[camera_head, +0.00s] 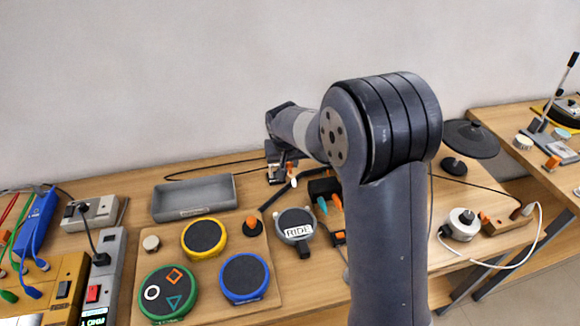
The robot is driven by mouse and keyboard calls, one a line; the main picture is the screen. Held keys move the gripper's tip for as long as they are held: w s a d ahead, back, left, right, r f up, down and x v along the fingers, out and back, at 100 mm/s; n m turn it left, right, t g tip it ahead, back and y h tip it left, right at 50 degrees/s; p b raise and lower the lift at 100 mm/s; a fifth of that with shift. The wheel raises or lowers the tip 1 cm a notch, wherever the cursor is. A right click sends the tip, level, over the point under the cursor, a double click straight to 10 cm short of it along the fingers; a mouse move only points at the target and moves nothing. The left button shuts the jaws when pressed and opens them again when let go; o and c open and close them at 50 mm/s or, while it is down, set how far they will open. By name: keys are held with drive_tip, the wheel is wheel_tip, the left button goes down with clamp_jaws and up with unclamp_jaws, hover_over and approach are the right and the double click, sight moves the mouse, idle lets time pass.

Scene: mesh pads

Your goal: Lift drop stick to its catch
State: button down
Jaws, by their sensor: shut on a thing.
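My gripper (282,176) is small in the view, at the end of my arm near the back of the table. It is shut on a slim thing, partly hidden by the jaws, which I take to be the drop stick. A dark thin bar (275,197) with a white tip (294,183) slants just below the jaws; I cannot tell whether it is the held part. The catch cannot be made out. The grey round pad (294,222) labelled RIDE lies in front of the gripper.
A board holds yellow (204,237), blue (244,277) and green (167,292) pads. A grey tray (194,198) stands left of the gripper. A black disc pad (470,138) stands right of my arm. Cables cross the table. My arm hides the table's middle.

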drive_tip(key=c, duration=1.3)
unclamp_jaws()
drive_tip(key=shift+w+r, duration=0.1)
drive_tip(key=shift+w, duration=0.1)
drive_tip(key=shift+o, duration=0.2)
drive_tip(key=b+v, duration=0.1)
drive_tip(key=v, duration=0.9)
drive_tip(key=shift+r+b, duration=0.35)
drive_tip(key=shift+r, duration=0.05)
drive_tip(key=shift+s, duration=0.15)
drive_tip(key=x, duration=0.3)
drive_tip(key=p+x, duration=0.1)
drive_tip(key=x, duration=0.7)
drive_tip(key=shift+s+f, duration=0.3)
drive_tip(key=shift+f, duration=0.05)
drive_tip(key=shift+s+f, duration=0.25)
drive_tip(key=shift+s, duration=0.1)
drive_tip(key=shift+r, duration=0.1)
